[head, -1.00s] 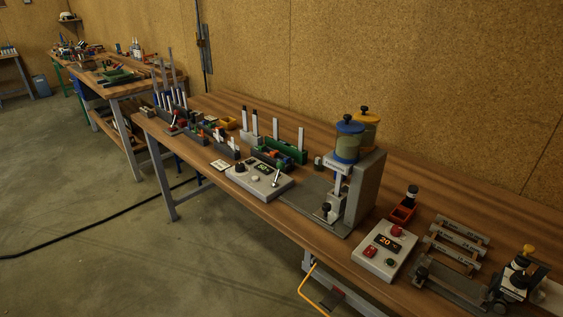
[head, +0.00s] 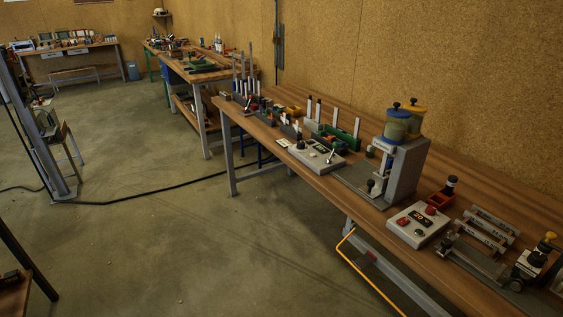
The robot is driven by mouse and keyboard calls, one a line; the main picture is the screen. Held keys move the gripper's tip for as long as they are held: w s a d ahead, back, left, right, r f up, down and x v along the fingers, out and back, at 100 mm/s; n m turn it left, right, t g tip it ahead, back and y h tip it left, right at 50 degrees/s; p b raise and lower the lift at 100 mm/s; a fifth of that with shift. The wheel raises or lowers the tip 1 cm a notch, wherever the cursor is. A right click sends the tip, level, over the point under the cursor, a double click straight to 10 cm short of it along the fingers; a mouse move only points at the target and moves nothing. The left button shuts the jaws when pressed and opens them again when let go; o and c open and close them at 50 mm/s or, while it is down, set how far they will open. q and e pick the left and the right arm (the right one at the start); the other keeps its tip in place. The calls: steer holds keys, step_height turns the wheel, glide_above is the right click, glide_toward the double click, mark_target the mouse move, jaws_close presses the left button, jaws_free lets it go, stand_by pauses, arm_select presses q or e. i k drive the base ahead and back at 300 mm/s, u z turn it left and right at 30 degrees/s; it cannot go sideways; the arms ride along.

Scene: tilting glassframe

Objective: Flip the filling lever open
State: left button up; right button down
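A grey filling machine (head: 405,172) stands on the long wooden workbench (head: 332,192) right of centre. A control box (head: 314,156) with a small upright metal lever (head: 330,157) stands left of the machine. I cannot tell which of these is the filling lever. Neither of my grippers is in view.
A yellow bent rail (head: 362,273) sticks out below the bench front. The concrete floor (head: 170,245) is open at left, crossed by a black cable (head: 130,201).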

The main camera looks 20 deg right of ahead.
mark_target(335, 145)
steer(key=u, duration=0.55)
steer(key=k, duration=0.75)
steer(key=u, duration=0.6)
steer(key=i, duration=1)
steer(key=z, duration=0.75)
steer(key=i, duration=1.25)
steer(key=z, duration=1.65)
steer(key=i, duration=0.2)
steer(key=z, duration=0.05)
